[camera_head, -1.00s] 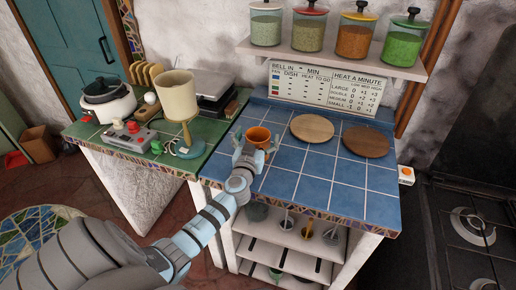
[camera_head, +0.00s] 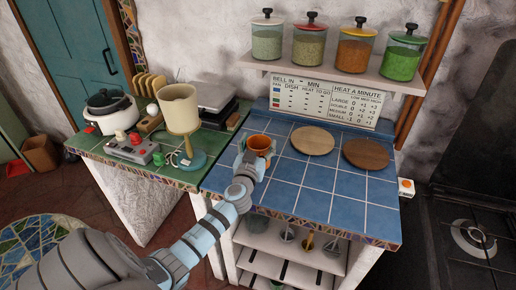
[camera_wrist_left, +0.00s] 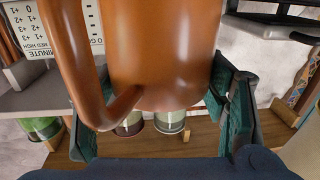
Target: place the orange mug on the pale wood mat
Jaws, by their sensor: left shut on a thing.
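The orange mug (camera_head: 260,143) is at the left part of the blue tiled counter, near the edge with the green counter. My left gripper (camera_head: 256,153) is shut on it, with a finger on either side. The left wrist view shows the mug (camera_wrist_left: 165,50) large between the dark green finger pads, its handle at the left. I cannot tell whether the mug's base touches the tiles. The pale wood mat (camera_head: 313,140) is a round board to the right of the mug, apart from it and empty. My right gripper is not in view.
A darker round wood mat (camera_head: 366,154) lies right of the pale one. A cream lamp (camera_head: 180,110) stands to the left on the green counter. Glass jars line the shelf (camera_head: 330,72) above the back. The front blue tiles (camera_head: 310,200) are clear.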

